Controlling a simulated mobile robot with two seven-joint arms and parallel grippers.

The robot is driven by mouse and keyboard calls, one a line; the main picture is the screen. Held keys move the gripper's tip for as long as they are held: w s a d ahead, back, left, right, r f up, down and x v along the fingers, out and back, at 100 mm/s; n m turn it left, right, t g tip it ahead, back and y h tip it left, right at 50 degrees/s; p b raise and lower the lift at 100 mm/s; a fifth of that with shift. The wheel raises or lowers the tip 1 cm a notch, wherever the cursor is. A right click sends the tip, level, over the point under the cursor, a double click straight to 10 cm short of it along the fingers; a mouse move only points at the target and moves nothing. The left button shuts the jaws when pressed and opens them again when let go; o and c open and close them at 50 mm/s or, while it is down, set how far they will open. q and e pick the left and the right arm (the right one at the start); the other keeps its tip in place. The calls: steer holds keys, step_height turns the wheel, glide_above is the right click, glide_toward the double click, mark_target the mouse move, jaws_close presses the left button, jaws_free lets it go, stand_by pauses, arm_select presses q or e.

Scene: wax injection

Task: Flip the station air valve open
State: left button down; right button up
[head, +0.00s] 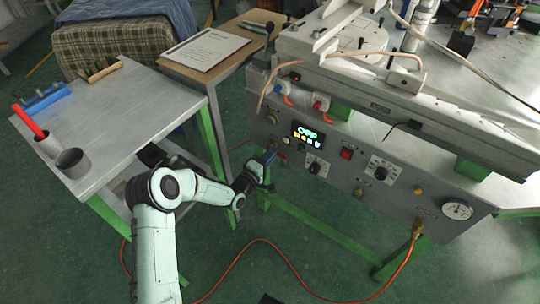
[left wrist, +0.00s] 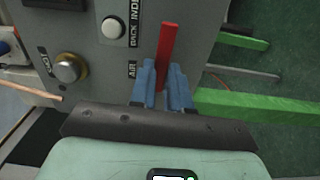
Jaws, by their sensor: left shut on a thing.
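The station air valve shows in the left wrist view as a red lever (left wrist: 168,42) beside a label reading AIR (left wrist: 131,69) on the grey panel. My left gripper's blue fingers (left wrist: 165,88) are shut on the lever, one on each side. The lever's red end sticks out beyond the fingertips, and its base is hidden. In the head view my left gripper (head: 269,157) is at the left end of the station's front panel (head: 335,178); the lever is not clear there. My right gripper is not in view.
The panel carries a lit display (head: 307,135), a red switch (head: 346,153), dials and a pressure gauge (head: 457,210). In the wrist view a brass knob (left wrist: 70,69) and a white button (left wrist: 112,28) sit nearby. A metal side table (head: 125,115) stands left. An orange hose (head: 285,262) crosses the floor.

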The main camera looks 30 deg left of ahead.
arm_select(q)
steer(key=shift+w+r+n, duration=0.1)
steer(key=shift+r+n, duration=0.15)
steer(key=shift+n, duration=0.15)
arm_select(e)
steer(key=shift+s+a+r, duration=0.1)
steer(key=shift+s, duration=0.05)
arm_select(q)
steer(key=c, duration=1.1)
jaws_free()
steer(key=shift+f, duration=0.1)
steer(key=s+p, duration=0.1)
steer(key=s, duration=0.8)
steer(key=s+p, duration=0.1)
steer(key=s, duration=0.3)
steer(key=shift+s+a+p, duration=0.2)
steer(key=shift+a+p, duration=0.15)
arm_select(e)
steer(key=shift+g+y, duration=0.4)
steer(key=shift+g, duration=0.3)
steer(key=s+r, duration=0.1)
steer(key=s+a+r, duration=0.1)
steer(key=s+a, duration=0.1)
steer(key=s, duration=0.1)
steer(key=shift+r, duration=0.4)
